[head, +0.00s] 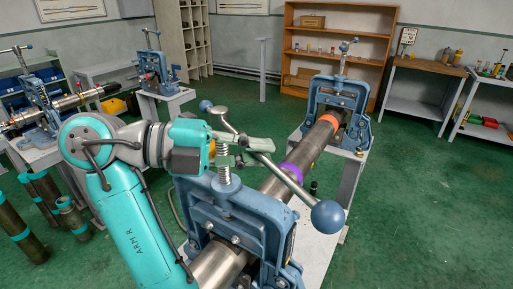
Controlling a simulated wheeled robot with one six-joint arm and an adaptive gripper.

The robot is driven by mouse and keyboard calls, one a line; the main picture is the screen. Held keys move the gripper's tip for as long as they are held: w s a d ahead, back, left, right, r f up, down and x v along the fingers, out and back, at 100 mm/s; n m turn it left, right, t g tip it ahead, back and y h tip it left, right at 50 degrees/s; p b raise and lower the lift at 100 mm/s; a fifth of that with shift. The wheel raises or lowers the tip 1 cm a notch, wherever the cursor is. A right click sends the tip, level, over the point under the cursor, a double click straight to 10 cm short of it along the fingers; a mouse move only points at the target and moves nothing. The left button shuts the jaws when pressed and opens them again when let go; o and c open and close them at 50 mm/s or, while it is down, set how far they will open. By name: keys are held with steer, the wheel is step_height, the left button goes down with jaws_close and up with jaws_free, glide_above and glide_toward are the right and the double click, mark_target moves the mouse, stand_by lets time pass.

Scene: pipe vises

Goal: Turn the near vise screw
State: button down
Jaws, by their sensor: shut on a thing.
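The near blue pipe vise (246,216) stands at the bottom middle, clamped around a long metal pipe (225,262). Its upright threaded screw (224,172) rises from the top of the frame. A long bar handle (290,186) crosses the screw top at a slant, with a blue ball at its upper left end (205,106) and a larger one at its lower right end (327,216). My gripper (250,148) comes from the left and is shut on the bar handle near the screw. The exact finger contact is partly hidden.
The far blue vise (340,97) holds the pipe's other end, with purple and orange bands between. Other vises stand on benches at the left, above dark pipes (42,190) upright on the floor. Shelves line the back wall. Green floor at right is clear.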

steer(key=shift+d+r, duration=0.1)
steer(key=shift+r, duration=0.2)
steer(key=c, duration=1.2)
jaws_free()
steer(key=shift+s, duration=0.15)
steer(key=shift+f, duration=0.1)
